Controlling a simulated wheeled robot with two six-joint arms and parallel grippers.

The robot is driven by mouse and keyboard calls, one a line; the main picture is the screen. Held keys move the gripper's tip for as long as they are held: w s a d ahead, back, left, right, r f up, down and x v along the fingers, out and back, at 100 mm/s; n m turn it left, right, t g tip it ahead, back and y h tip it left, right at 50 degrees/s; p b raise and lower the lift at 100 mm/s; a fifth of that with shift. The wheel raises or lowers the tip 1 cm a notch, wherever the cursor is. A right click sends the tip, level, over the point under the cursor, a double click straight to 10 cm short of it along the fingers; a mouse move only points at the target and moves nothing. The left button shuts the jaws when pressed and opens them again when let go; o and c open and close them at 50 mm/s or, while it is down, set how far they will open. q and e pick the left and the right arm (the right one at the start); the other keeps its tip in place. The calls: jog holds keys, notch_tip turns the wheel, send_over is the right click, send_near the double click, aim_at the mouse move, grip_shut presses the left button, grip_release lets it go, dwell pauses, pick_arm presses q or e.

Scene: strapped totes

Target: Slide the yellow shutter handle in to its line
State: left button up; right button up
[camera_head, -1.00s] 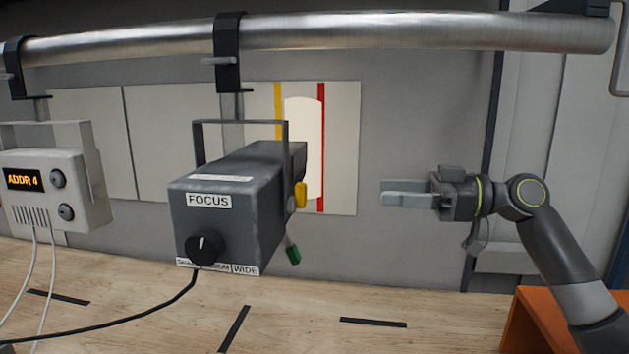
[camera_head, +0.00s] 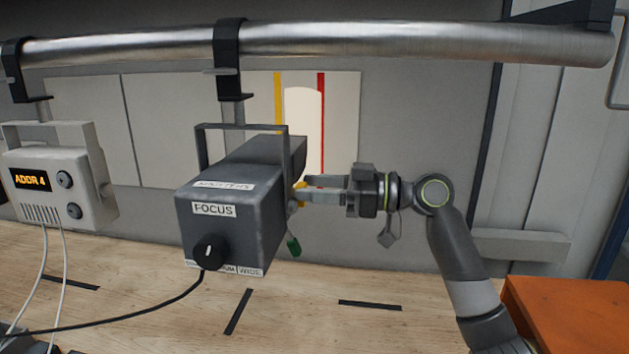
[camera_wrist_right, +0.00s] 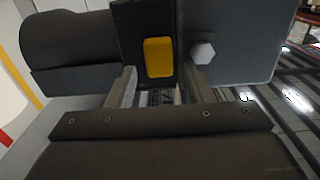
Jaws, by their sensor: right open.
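The yellow shutter handle (camera_head: 300,187) sticks out of the right side of the dark grey lamp housing (camera_head: 228,220), which hangs from the pipe. My right gripper (camera_head: 305,190) is at that side, pointing left, with its fingertips around or just beside the handle; the fingers partly hide it. In the right wrist view the yellow handle (camera_wrist_right: 158,57) lies ahead between the two open fingers (camera_wrist_right: 160,85), and contact cannot be made out. A green handle (camera_head: 293,246) hangs lower on the same side. The wall panel shows a yellow line (camera_head: 278,102) and a red line (camera_head: 321,112) beside a pale light patch.
A metal pipe (camera_head: 400,38) runs across the top. A pale box reading ADDR 4 (camera_head: 57,185) hangs at left. A black cable (camera_head: 130,318) trails from the housing. An orange surface (camera_head: 570,315) stands at lower right. A hex bolt (camera_wrist_right: 203,53) sits beside the handle.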

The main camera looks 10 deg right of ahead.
jog(key=shift+a, duration=0.15)
grip_shut()
dwell(0.4)
